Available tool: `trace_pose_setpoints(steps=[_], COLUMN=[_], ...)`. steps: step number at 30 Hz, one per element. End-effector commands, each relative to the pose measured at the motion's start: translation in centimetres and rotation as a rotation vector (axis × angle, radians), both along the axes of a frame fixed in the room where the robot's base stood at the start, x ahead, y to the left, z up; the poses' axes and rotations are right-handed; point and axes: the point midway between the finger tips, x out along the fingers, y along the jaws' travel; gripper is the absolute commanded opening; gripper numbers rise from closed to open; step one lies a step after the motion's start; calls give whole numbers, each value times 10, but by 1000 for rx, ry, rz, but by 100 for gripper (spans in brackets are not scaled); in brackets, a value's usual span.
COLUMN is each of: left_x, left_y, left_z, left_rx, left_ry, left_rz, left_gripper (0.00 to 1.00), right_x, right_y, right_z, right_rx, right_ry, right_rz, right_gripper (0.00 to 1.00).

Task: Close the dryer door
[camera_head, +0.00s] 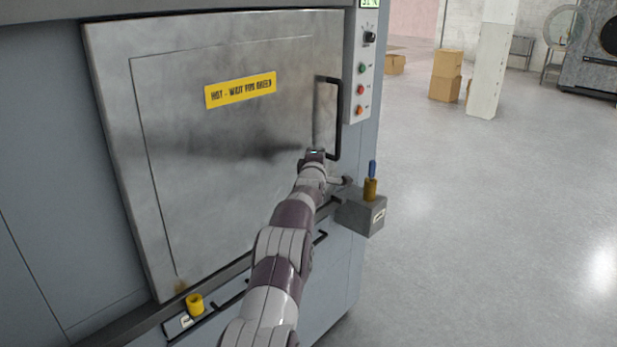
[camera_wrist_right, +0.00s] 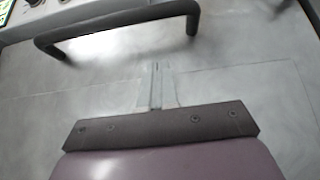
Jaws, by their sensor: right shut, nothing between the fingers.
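The dryer door (camera_head: 225,190) is a large grey steel panel with a yellow warning label (camera_head: 240,90). It lies against or very near the machine front; I cannot tell whether a small gap is left. A black bar handle (camera_head: 333,118) is at its right edge, and the handle also shows at the top of the right wrist view (camera_wrist_right: 120,22). My right gripper (camera_head: 315,155) is at the door's lower right, left of the handle's lower end. In the wrist view its fingers (camera_wrist_right: 157,85) are shut, empty and point at the door face; contact is unclear. My left gripper is out of view.
A control panel (camera_head: 361,70) with knob and buttons is right of the door. A grey box (camera_head: 361,211) with a blue-tipped brown post juts out below it. A yellow cap (camera_head: 195,304) sits at the lower left. Cardboard boxes (camera_head: 446,75) stand far back; the right floor is open.

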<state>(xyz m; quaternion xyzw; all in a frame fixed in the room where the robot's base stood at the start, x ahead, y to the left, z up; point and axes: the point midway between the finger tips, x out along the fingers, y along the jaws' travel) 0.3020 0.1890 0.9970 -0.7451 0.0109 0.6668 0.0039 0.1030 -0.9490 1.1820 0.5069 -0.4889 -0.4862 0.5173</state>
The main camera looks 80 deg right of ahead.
Motion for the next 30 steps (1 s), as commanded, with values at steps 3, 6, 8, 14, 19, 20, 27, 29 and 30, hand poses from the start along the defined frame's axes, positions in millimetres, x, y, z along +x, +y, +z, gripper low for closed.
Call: trace_pose_setpoints(steps=[3,6,8,14,19,20,27,29,30], left_x=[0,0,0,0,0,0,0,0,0], left_y=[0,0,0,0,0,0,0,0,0], left_z=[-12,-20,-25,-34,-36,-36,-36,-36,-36], left_rx=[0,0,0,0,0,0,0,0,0], left_ry=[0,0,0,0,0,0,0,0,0], left_rz=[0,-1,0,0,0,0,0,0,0], left_gripper=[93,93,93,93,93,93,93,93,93], right_x=[-2,-2,-3,-4,-5,-5,-5,-5,-5], right_y=[15,32,44,77,87,88,88,88,88], right_z=[-6,-6,-6,-5,-4,-4,-4,-4,-4], right_rx=[5,4,4,5,5,5,5,5,5], right_ry=[0,0,0,0,0,0,0,0,0], right_rz=[-1,-1,-1,-1,-1,-1,-1,-1,-1], right_gripper=[0,0,0,0,0,0,0,0,0])
